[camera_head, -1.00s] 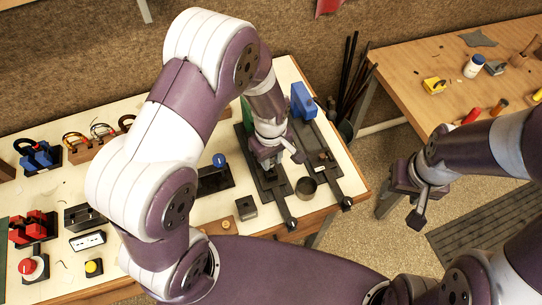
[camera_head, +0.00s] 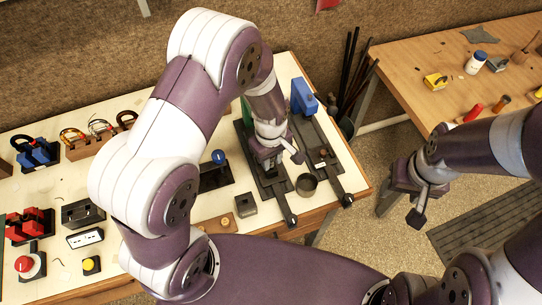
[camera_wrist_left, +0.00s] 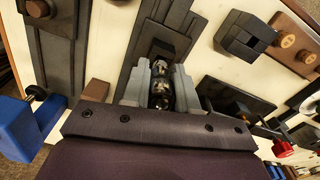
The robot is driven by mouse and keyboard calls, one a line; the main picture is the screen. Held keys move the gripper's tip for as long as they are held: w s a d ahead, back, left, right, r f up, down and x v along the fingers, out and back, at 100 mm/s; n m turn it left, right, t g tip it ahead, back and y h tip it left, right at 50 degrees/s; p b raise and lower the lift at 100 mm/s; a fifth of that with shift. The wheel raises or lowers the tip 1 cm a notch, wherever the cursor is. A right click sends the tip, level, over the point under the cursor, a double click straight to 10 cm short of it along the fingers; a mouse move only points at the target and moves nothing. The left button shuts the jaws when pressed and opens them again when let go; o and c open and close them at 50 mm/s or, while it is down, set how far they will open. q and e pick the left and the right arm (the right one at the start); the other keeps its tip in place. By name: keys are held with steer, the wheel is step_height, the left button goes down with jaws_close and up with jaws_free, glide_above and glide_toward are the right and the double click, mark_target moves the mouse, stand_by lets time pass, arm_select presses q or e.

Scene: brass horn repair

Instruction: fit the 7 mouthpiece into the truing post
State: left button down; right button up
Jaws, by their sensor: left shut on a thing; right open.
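My left gripper (camera_head: 268,160) is low over a long dark fixture plate (camera_head: 281,197) on the cream-topped bench. In the left wrist view its grey fingers (camera_wrist_left: 161,90) are shut on a dark, glossy, rounded piece, which I take as the mouthpiece (camera_wrist_left: 160,86); its number cannot be read. The piece is over the dark fixture plate (camera_wrist_left: 173,14), near a raised dark part. I cannot tell whether it touches that part, or which part is the truing post. My right gripper (camera_head: 405,196) is open and empty, off the bench to the right.
A second dark rail with a blue block (camera_head: 303,97) lies right of the plate. A grey slotted block (camera_head: 245,205) is at left, near a wooden piece (camera_head: 226,222). A wooden table (camera_head: 430,65) stands at right.

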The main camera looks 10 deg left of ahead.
arm_select(q)
steer(key=shift+f+b, duration=0.5)
steer(key=shift+f, duration=0.25)
steer(key=c, duration=0.8)
jaws_free()
step_height(320, 180, up, 13)
steer(key=shift+f+b, duration=0.1)
steer(key=shift+b, duration=0.65)
steer(key=shift+f+m, duration=0.2)
steer(key=shift+m, duration=0.9)
steer(key=s+a+m+t, duration=0.1)
steer(key=s+a+m, duration=0.6)
steer(key=s, duration=0.1)
steer(key=shift+s+a, duration=0.25)
steer(key=shift+s, duration=0.05)
